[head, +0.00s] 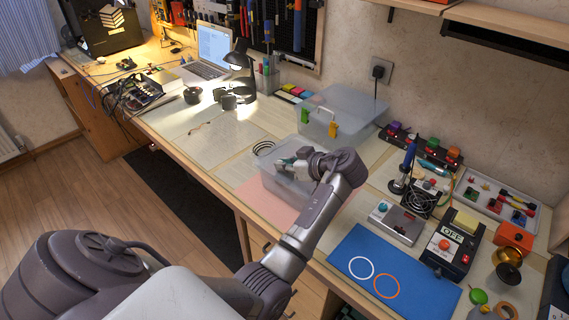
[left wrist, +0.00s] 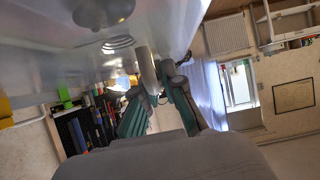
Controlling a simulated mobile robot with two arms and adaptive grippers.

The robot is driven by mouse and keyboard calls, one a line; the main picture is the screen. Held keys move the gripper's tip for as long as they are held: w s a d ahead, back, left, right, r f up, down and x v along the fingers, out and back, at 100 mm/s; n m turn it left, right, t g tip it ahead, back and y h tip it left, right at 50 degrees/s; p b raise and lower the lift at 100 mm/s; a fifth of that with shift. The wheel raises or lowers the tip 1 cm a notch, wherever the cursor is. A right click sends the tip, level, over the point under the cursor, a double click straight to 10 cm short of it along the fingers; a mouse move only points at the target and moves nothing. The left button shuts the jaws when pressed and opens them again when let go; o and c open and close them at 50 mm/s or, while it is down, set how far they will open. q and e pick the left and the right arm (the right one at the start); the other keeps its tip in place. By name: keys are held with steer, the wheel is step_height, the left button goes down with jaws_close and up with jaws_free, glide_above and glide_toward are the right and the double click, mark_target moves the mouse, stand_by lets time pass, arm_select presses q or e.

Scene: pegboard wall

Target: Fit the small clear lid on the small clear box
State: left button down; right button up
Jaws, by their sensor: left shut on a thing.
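The small clear box (head: 283,190) stands on a pink mat near the front edge of the bench. My left gripper (head: 287,160) is at the top of this box, with its teal fingertips shut on the small clear lid, which is hard to make out against the box. I cannot tell whether the lid touches the rim all round. In the left wrist view the teal fingers (left wrist: 160,95) point away from the camera, and a pale see-through surface fills the upper left. My right gripper is not in view.
A larger clear box (head: 345,112) with green and yellow latches stands behind. The pink mat (head: 262,201) has some bare room.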

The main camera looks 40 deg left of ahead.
arm_select(q)
steer(key=shift+f+b, duration=0.4)
steer(key=shift+f, duration=0.2)
steer(key=c, duration=1.2)
jaws_free()
steer(key=v, duration=0.7)
steer(key=shift+d+r, duration=0.15)
steer(key=shift+d, duration=0.1)
steer(key=shift+d, duration=0.1)
